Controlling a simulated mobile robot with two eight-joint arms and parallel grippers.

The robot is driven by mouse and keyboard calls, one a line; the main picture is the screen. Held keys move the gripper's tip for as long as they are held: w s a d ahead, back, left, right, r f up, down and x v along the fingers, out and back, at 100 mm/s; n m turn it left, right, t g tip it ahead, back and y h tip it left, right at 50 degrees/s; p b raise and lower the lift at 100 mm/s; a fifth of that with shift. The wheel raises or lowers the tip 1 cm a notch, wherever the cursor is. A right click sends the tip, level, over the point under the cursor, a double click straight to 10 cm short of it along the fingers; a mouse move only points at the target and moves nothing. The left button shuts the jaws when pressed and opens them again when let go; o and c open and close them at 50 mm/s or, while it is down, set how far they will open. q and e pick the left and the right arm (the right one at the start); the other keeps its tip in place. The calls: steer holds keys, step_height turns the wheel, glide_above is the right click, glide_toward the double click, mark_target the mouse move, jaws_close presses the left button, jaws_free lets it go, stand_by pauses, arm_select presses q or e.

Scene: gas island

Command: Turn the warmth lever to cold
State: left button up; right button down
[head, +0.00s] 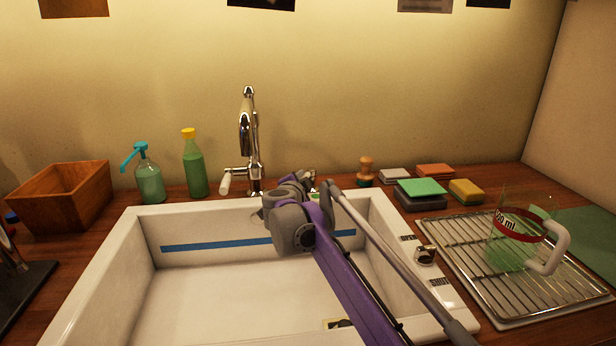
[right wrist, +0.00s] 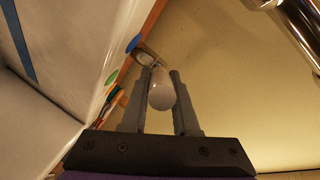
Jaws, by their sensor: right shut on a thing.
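A chrome tap (head: 247,140) stands behind the sink in the head view. A white-handled lever (head: 226,181) sticks out on its left side. In the right wrist view my right gripper (right wrist: 161,80) is shut on a white, rounded knob (right wrist: 162,94), which sits between its two fingers. My right wrist hides the fingers and knob in the head view, just right of the tap. I cannot tell whether this knob belongs to the warmth lever. Shiny chrome metal (right wrist: 296,25) shows at the upper right of the wrist view. My left gripper is not in view.
The white sink (head: 95,275) lies below my right arm. A soap dispenser (head: 149,183), a green bottle (head: 194,170) and a wooden box (head: 62,197) stand left of the tap. Sponges (head: 466,191) and a drying rack (head: 470,265) with a glass jug (head: 512,250) are at the right.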

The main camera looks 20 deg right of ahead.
steer(key=shift+w+a+m+g+h+p, duration=0.35)
steer(key=shift+a+m+g+h+p, duration=0.15)
steer(key=shift+a+m+h+p, duration=0.35)
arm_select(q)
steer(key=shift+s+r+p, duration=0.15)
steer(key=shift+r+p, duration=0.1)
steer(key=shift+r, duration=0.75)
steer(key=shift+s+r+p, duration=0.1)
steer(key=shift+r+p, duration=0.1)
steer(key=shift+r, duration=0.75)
arm_select(e)
steer(key=shift+w+f+g+h, duration=0.1)
steer(key=shift+f+g+h, duration=0.05)
steer(key=shift+g+h, duration=0.15)
steer(key=c, duration=0.7)
jaws_free()
steer(key=shift+w+a, duration=0.1)
steer(key=shift+d, duration=0.2)
